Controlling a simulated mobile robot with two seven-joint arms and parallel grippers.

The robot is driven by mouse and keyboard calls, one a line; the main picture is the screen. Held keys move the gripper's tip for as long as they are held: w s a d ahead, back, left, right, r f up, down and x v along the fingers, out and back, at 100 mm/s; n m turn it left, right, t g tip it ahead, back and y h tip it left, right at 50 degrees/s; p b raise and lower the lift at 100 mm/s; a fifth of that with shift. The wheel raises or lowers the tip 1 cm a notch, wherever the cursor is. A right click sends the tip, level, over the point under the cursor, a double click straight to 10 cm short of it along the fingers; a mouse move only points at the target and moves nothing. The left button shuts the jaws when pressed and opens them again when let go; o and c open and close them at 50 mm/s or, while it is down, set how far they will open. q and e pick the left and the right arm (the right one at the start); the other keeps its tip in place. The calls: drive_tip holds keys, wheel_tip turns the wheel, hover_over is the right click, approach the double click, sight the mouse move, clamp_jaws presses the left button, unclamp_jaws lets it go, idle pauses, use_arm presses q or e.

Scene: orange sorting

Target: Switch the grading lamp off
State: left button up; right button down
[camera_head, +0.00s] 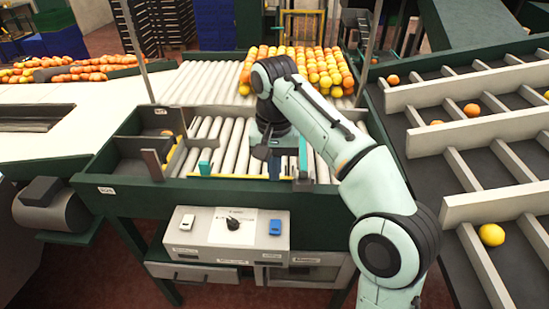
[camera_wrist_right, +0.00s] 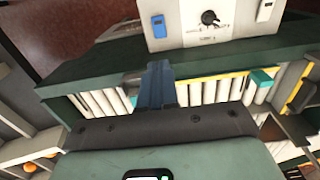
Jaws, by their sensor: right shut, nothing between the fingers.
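A pale control box (camera_head: 210,243) hangs at the front of the green sorting table. Its panel carries a white switch (camera_head: 187,222) at the left, a black rotary knob (camera_head: 233,224) in the middle and a blue switch (camera_head: 275,227) at the right. The labels are too small to read. The wrist view shows the blue switch (camera_wrist_right: 158,26) and the knob (camera_wrist_right: 209,18). My right gripper (camera_head: 275,168) is shut and empty above the rollers, behind the table's front rail and apart from the panel. Its fingers show in the wrist view (camera_wrist_right: 155,74). No lamp is clearly visible.
The green front rail (camera_head: 180,190) lies between my right gripper and the panel. Teal pieces (camera_head: 205,168) stand among the rollers. Oranges (camera_head: 325,75) crowd the back rollers. A divided chute (camera_head: 470,150) is at the right. The space before the panel looks clear.

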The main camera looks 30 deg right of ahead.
drive_tip(key=shift+r, duration=1.9)
